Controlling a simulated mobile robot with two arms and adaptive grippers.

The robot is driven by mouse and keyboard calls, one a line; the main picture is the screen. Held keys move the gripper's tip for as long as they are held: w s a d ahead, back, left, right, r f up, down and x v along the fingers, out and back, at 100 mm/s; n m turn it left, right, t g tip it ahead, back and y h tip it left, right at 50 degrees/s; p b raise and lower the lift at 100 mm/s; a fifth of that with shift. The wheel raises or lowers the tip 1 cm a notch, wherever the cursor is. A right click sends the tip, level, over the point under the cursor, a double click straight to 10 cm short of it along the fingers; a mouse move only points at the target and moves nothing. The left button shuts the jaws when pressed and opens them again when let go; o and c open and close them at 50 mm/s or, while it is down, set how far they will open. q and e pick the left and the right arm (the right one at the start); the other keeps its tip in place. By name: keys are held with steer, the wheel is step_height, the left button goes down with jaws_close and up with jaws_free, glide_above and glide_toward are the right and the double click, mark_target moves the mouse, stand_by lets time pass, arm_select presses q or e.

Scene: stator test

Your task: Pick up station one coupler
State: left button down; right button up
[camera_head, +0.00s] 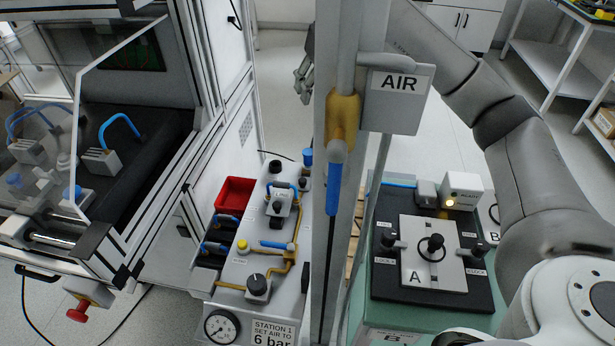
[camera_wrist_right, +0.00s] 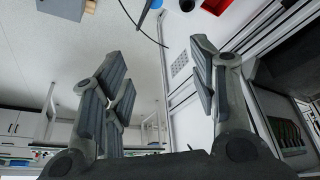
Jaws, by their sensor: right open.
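The station 1 panel (camera_head: 235,285) stands left of the post in the head view, with a gauge (camera_head: 221,327), knobs and brass tubing. Blue coupler-like pieces lie at its left side (camera_head: 217,248) and one lies on its top (camera_head: 275,245). I cannot tell which is the station one coupler. A blue-ended fitting (camera_head: 333,188) hangs from the AIR post. My right gripper (camera_head: 303,88) shows partly behind the post, beyond the panel. In the wrist view my right gripper (camera_wrist_right: 165,95) is open, with nothing between its fingers. My left gripper is not in view.
The AIR post (camera_head: 347,60) cuts between the panel and the green station A (camera_head: 375,315). A red bin (camera_head: 236,193) sits at the panel's left. A machine with a clear door (camera_head: 130,70) stands at left. Open floor (camera_head: 285,60) lies behind.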

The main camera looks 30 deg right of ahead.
steer(key=b, duration=0.8)
glide_toward(309, 152)
step_height(309, 152, up, 3)
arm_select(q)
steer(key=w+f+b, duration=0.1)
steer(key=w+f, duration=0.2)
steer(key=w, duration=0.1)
arm_select(e)
steer(key=x, duration=0.4)
steer(key=b+x, duration=0.1)
steer(key=x, duration=0.3)
steer(key=s+x, duration=0.1)
steer(key=x, duration=0.3)
steer(key=shift+f+b, duration=0.25)
steer(key=shift+b, duration=0.15)
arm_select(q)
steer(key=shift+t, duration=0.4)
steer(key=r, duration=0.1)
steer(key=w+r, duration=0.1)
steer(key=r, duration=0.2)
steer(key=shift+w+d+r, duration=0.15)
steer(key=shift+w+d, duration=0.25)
arm_select(e)
steer(key=c, duration=1.2)
